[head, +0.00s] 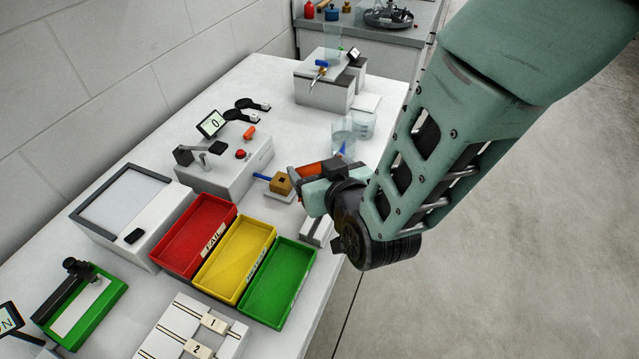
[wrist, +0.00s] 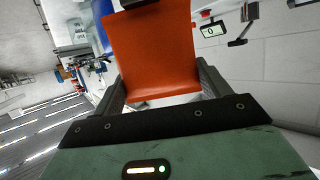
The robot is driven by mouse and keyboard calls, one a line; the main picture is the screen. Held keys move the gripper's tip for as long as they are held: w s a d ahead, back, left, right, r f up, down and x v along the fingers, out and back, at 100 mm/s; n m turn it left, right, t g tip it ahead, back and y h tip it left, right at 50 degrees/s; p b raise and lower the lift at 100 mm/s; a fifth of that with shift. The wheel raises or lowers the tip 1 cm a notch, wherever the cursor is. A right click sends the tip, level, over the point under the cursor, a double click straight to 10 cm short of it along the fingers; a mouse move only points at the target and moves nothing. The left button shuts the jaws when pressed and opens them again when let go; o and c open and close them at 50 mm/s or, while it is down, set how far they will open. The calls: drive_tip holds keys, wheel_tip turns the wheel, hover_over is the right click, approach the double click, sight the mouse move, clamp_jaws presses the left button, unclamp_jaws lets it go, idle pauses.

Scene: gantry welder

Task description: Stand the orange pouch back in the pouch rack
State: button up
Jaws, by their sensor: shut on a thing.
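The orange pouch (head: 314,169) is held in my gripper (head: 308,184), above the right-hand part of the white bench. I cannot clearly make out the pouch rack. A low pale fixture (head: 317,231) shows just below my gripper, partly hidden by it, and I cannot tell if it is the rack.
Red (head: 196,232), yellow (head: 237,258) and green (head: 278,283) trays lie left of and below my gripper. A small tan block with a blue handle (head: 281,184) stands close to its left. Clear beakers (head: 362,124) stand behind. A grey box with a display (head: 226,165) is further left.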

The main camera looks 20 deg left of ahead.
drive_tip(key=shift+f+p, duration=0.4)
drive_tip(key=shift+f, duration=1.75)
drive_tip(key=shift+f, duration=0.15)
drive_tip(key=o, duration=1.3)
drive_tip(key=shift+o, duration=0.2)
drive_tip(key=b+v, duration=0.3)
drive_tip(key=v, duration=0.9)
drive_tip(key=shift+r, duration=0.2)
